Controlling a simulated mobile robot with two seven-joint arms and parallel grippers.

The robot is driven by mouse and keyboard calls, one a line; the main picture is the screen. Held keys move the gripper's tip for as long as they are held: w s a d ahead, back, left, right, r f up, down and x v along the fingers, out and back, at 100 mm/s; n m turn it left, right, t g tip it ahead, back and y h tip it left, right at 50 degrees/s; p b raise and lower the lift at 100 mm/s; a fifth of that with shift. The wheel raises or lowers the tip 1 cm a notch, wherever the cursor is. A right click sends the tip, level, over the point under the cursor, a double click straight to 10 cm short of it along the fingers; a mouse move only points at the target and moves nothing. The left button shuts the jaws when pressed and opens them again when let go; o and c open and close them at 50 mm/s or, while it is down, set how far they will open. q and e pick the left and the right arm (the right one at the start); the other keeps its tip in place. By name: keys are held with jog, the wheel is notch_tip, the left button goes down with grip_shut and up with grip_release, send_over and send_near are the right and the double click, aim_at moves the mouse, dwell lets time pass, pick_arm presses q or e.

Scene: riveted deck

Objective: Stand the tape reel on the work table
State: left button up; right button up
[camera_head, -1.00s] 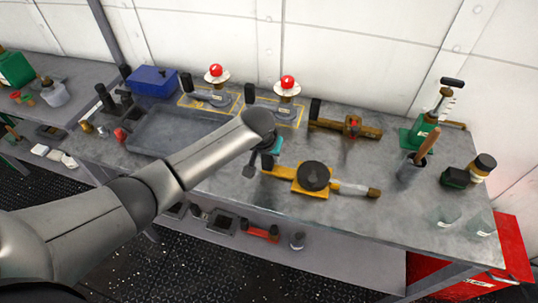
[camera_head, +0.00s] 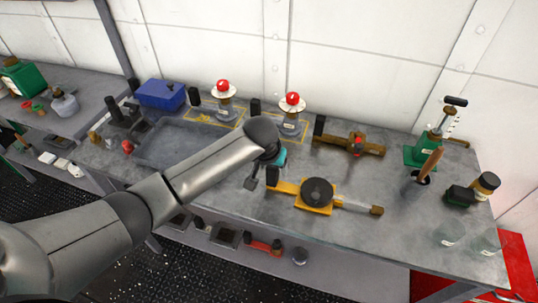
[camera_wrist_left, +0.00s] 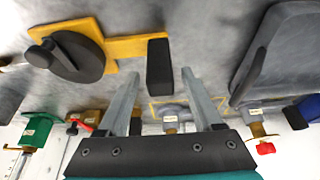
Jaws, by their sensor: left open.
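The tape reel (camera_head: 317,191) lies flat on the work table (camera_head: 330,235). It has a yellow frame, a round black disc and a black grip at its left end. A pale strip runs right from it to a brown tip. My left gripper (camera_head: 262,178) is beside the grip end, low over the table. In the left wrist view the open fingers (camera_wrist_left: 160,74) point at the black grip (camera_wrist_left: 160,66), which appears between their tips. I cannot tell if they touch it. The reel's disc (camera_wrist_left: 75,55) is left of the fingers there. My right gripper is not in view.
Two red-topped fixtures (camera_head: 292,102) stand behind my gripper. A brown tool (camera_head: 350,145) lies behind the reel. A grey tray (camera_head: 170,150) and blue box (camera_head: 160,94) are left. A green press (camera_head: 425,150) and glass cups (camera_head: 450,233) are right. The table's front is clear.

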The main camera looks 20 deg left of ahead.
pick_arm(q)
jog(key=p+v, duration=0.1)
jog(key=v, duration=0.7)
jog(key=shift+r+p, duration=0.35)
jog(key=shift+p, duration=0.05)
